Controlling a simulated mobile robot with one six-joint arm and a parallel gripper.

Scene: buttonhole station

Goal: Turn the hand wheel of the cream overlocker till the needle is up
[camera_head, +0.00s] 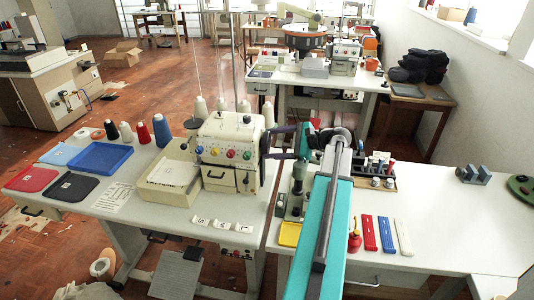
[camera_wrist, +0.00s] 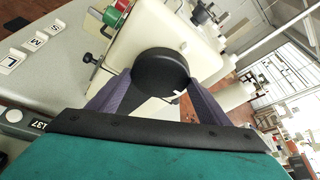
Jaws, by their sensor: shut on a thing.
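The cream overlocker (camera_head: 230,150) stands on the left table, with coloured dials on its front. Its black hand wheel (camera_wrist: 162,72) is on its right side and fills the middle of the wrist view. A small white mark shows near the wheel's lower edge. My gripper (camera_wrist: 158,88) has one dark purple finger on each side of the wheel and is shut on it. In the head view my gripper (camera_head: 280,143) reaches in from the right at the machine's side. The needle cannot be made out in either view.
Letter blocks (camera_head: 222,223) lie in front of the overlocker. Thread cones (camera_head: 162,130) and a blue tray (camera_head: 100,158) are to its left. A tool rack (camera_head: 375,178) and a red oil can (camera_head: 354,236) stand near my arm on the right table.

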